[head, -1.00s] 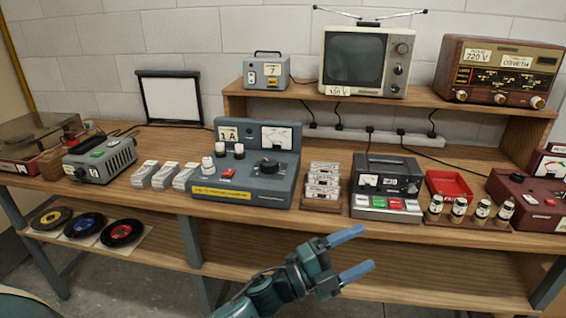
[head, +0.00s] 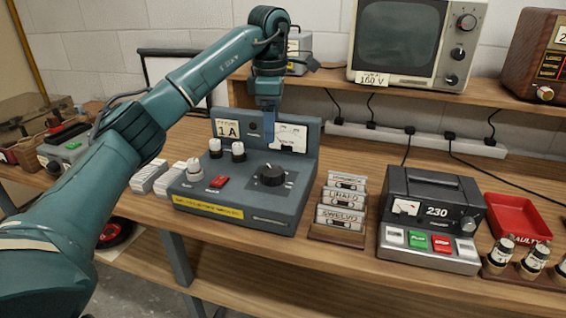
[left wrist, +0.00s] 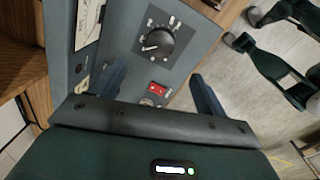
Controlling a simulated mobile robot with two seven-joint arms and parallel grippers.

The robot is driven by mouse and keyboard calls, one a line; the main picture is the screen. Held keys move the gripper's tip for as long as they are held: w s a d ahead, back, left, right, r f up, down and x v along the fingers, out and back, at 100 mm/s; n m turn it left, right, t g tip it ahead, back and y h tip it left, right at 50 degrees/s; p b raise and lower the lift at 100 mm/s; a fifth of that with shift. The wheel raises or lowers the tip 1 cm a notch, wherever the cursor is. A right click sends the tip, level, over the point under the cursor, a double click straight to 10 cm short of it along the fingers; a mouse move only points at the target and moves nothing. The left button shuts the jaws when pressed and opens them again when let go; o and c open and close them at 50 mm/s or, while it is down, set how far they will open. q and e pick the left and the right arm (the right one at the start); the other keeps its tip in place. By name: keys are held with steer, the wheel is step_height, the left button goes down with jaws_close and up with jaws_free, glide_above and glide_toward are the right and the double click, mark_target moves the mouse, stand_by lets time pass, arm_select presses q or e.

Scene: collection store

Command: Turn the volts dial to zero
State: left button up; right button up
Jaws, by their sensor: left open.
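A blue-grey bench unit (head: 245,206) stands on the wooden bench, with a "1 A" card and a white meter on its raised back panel. A large black dial (head: 271,175) sits on its sloped top, and its lettering is too small to read. The dial also shows in the left wrist view (left wrist: 158,43), with a pale pointer mark and white marks around it. My left gripper (head: 268,132) is open and empty, pointing down above the unit, in front of its back panel. Its fingers are apart from the dial. My right gripper is not in view.
White and black posts (head: 238,152) and a red switch (head: 218,181) stand left of the dial. A card rack (head: 338,236) and a dark unit reading 230 (head: 430,258) are to the right. A shelf with a television (head: 400,45) is behind.

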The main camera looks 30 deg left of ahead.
mark_target(273, 171)
arm_select(q)
steer(key=f, duration=1.2)
steer(key=shift+w+a+f, duration=0.2)
steer(key=shift+f, duration=0.2)
steer(key=shift+c, duration=0.4)
steer(key=c, duration=0.9)
